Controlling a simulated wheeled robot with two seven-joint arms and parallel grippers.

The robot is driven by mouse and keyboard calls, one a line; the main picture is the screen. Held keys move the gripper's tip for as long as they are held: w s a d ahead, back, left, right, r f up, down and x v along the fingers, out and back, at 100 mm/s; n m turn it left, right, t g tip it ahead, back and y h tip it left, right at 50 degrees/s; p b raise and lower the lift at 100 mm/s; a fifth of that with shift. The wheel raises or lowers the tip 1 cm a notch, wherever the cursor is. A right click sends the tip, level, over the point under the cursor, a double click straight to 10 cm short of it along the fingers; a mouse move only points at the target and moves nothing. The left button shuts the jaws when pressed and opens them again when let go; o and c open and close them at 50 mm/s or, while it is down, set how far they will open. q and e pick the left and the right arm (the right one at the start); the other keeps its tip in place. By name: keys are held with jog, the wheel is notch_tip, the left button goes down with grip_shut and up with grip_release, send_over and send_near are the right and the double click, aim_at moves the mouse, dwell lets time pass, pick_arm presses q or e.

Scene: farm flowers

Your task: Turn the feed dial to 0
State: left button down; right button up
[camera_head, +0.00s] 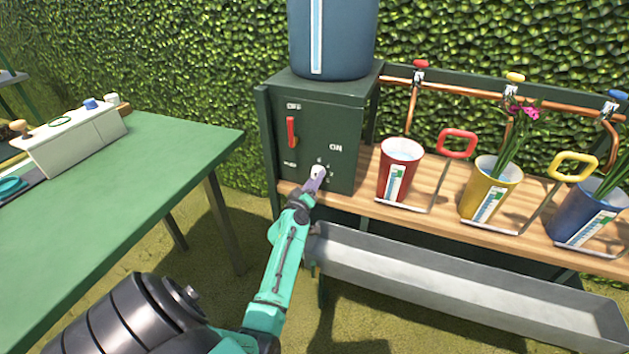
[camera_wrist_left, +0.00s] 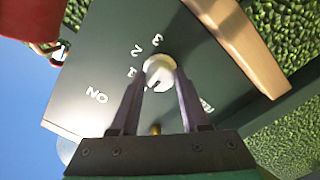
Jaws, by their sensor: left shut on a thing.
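The feed dial (camera_head: 318,171) is a small white knob low on the front of the dark green box (camera_head: 343,122). In the left wrist view the dial (camera_wrist_left: 160,72) shows a dark pointer mark, with the numerals 1, 2 and 3 around its upper left. My left gripper (camera_head: 313,182) is shut on the dial; its two fingers (camera_wrist_left: 160,88) lie on either side of the knob. The mark's exact reading is too small to tell, and part of the scale is hidden by the fingers. My right gripper is not in view.
A red lever (camera_head: 292,132) sits above the dial. Red (camera_head: 401,168), yellow (camera_head: 490,187) and blue (camera_head: 585,212) buckets stand on the wooden shelf to the right. A grey trough (camera_head: 450,286) lies below. A green table (camera_head: 120,205) is at left.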

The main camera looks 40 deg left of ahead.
pick_arm(q)
jog(key=shift+c, duration=1.9)
grip_release()
jog(key=v, duration=1.4)
jog(key=shift+s, duration=0.3)
jog(key=shift+d, duration=0.15)
